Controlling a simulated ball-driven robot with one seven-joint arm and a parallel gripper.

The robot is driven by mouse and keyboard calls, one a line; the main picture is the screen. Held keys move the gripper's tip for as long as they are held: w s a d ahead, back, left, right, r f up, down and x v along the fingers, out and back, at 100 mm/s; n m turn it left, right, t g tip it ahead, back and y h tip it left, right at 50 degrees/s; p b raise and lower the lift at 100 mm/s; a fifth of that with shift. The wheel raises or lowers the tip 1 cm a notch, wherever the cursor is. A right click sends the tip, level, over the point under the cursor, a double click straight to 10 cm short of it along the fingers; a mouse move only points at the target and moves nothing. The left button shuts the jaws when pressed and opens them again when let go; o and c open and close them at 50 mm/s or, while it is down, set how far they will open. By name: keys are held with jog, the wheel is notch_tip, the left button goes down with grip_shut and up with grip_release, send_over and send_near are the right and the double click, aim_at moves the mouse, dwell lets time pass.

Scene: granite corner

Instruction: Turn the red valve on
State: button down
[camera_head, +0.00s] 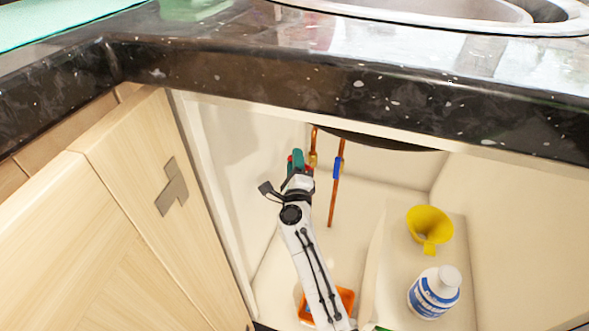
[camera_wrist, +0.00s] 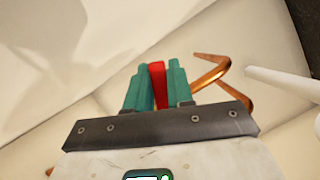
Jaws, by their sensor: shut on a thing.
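The red valve (camera_wrist: 158,84) shows in the wrist view as a red handle between the two teal fingers of my gripper (camera_wrist: 155,88). My gripper is shut on it, with a finger on each side. In the head view my gripper (camera_head: 298,160) reaches into the cabinet under the counter, and small bits of red (camera_head: 290,165) show beside the fingers. A copper pipe with a brass fitting (camera_head: 313,158) is just right of the gripper. The valve's body is mostly hidden by my gripper, and I cannot tell its exact angle.
A second copper pipe (camera_head: 334,190) with a blue handle (camera_head: 338,168) stands right of the gripper. A yellow funnel (camera_head: 429,226) and a white-and-blue bottle (camera_head: 433,292) are at right. An orange container (camera_head: 345,299) is partly behind my arm. The granite counter edge (camera_head: 350,88) hangs above; a cabinet door (camera_head: 150,190) stands left.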

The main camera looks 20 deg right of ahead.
jog(key=shift+s+d+m+b, duration=0.1)
jog(key=shift+m+b, duration=0.3)
jog(key=shift+m, duration=0.1)
jog(key=c, duration=1.1)
grip_release()
jog(key=shift+r, duration=0.1)
jog(key=p+v, duration=0.4)
jog(key=v, duration=0.6)
jog(key=shift+s+a+f, duration=0.2)
jog(key=shift+s+f, duration=0.05)
jog(key=shift+s, duration=0.1)
